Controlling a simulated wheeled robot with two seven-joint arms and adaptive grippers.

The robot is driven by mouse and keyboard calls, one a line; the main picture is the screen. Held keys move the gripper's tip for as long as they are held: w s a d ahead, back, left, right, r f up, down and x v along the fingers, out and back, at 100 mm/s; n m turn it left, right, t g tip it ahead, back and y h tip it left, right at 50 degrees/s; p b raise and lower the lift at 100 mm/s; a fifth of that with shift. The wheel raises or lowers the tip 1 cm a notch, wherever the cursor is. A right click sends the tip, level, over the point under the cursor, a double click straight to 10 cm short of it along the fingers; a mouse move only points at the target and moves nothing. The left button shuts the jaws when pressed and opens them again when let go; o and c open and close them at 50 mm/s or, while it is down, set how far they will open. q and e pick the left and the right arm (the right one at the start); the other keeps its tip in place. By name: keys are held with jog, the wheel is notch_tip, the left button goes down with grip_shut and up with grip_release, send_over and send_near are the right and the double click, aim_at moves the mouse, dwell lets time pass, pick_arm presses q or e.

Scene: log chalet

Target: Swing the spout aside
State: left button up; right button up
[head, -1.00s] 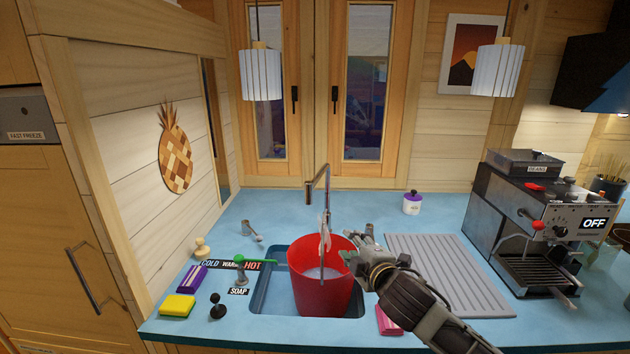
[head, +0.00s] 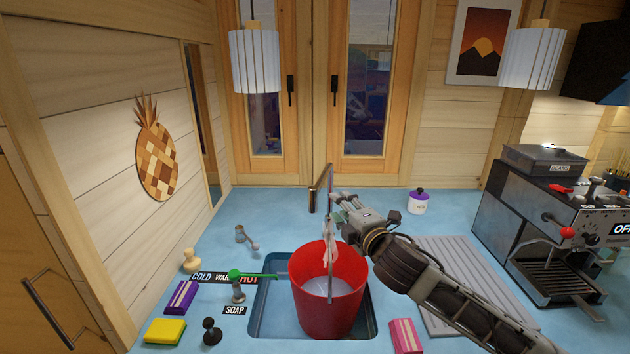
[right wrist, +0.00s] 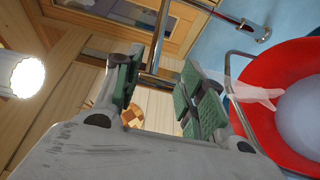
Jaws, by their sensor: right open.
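The metal spout (head: 318,190) rises behind the sink and reaches forward over the red bucket (head: 328,309), which stands in the sink (head: 268,318). The bucket (right wrist: 248,66) is just right of the fingers there. A pale translucent shape hangs under the spout over the bucket. My left gripper is not in view.
Sponges and a black stopper (head: 211,332) lie at the front left. The ribbed drainboard (head: 450,255) and coffee machine (head: 545,230) are on the right.

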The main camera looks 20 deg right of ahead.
aim_at(320, 184)
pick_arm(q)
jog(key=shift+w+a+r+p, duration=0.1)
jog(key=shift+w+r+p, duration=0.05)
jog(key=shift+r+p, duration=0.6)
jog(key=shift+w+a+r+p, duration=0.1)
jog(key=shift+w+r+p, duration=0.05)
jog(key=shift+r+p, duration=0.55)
pick_arm(e)
jog(key=shift+w+a, duration=0.25)
jog(key=shift+w, duration=2.15)
jog(key=shift+w+a, duration=0.3)
jog(key=shift+w, duration=2.15)
jog(key=shift+w+a, duration=0.25)
jog(key=shift+w, duration=2.15)
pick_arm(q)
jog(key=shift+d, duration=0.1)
pick_arm(e)
grip_shut()
